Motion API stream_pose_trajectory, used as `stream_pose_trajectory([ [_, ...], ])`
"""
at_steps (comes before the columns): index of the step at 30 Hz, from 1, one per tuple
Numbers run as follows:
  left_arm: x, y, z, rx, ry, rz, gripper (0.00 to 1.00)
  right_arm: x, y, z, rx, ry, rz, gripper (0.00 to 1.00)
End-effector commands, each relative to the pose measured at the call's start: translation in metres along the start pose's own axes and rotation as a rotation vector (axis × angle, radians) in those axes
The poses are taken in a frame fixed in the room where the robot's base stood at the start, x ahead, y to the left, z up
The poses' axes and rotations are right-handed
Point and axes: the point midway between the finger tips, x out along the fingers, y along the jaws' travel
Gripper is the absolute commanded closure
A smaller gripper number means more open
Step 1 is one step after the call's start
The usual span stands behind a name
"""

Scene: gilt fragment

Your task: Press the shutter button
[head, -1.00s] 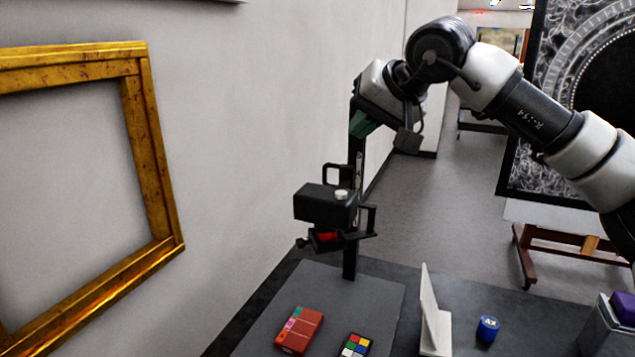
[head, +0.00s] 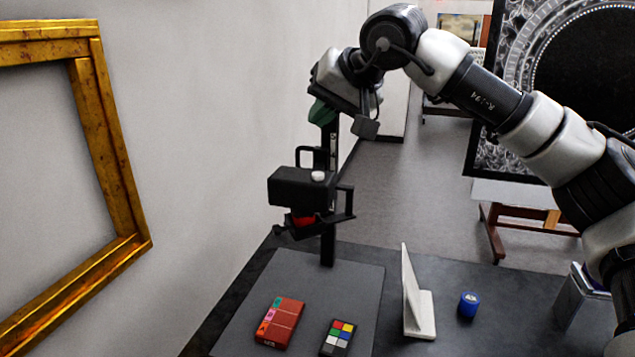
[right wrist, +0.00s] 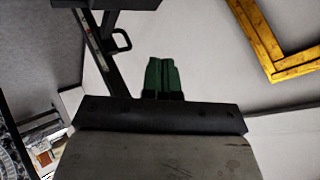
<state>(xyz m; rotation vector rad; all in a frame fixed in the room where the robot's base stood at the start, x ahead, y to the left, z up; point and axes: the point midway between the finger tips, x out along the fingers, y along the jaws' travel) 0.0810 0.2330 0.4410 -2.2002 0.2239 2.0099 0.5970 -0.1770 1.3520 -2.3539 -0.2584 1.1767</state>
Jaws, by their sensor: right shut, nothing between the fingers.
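The shutter button (head: 318,176) is a small white round cap on top of a black camera (head: 297,189). The camera sits on a dark upright column (head: 328,245) above the table. My right gripper (head: 322,112) has green fingers held together, with nothing between them. In the head view it is above the button in the picture, clearly apart from it, close to the column's top. In the right wrist view the green fingers (right wrist: 161,75) show against the pale wall, and part of the black stand (right wrist: 105,50) is at upper left. The button cannot be made out there. My left gripper is out of view.
A red box (head: 279,323) and a colour chart (head: 338,338) lie on the grey table mat (head: 345,285). A white angled stand (head: 420,310) and a blue cylinder (head: 468,305) are to their right. A gilt frame (head: 118,170) hangs on the left wall.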

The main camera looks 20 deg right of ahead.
Motion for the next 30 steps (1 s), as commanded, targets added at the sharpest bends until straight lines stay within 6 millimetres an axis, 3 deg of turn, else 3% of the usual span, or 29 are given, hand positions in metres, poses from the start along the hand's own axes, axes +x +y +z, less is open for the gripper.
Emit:
stream_pose_trajectory([
  [1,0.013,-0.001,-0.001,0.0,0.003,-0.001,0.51,0.009,0.007,0.007,0.0,0.001,0.0,1.0],
  [6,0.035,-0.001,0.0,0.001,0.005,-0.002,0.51,0.027,0.02,0.02,0.0,0.002,0.0,1.0],
  [12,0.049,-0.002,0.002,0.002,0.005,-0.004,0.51,0.041,0.03,0.03,0.001,0.0,-0.001,1.0],
  [30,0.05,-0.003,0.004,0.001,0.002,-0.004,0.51,0.043,0.031,0.031,0.0,0.001,-0.001,1.0],
])
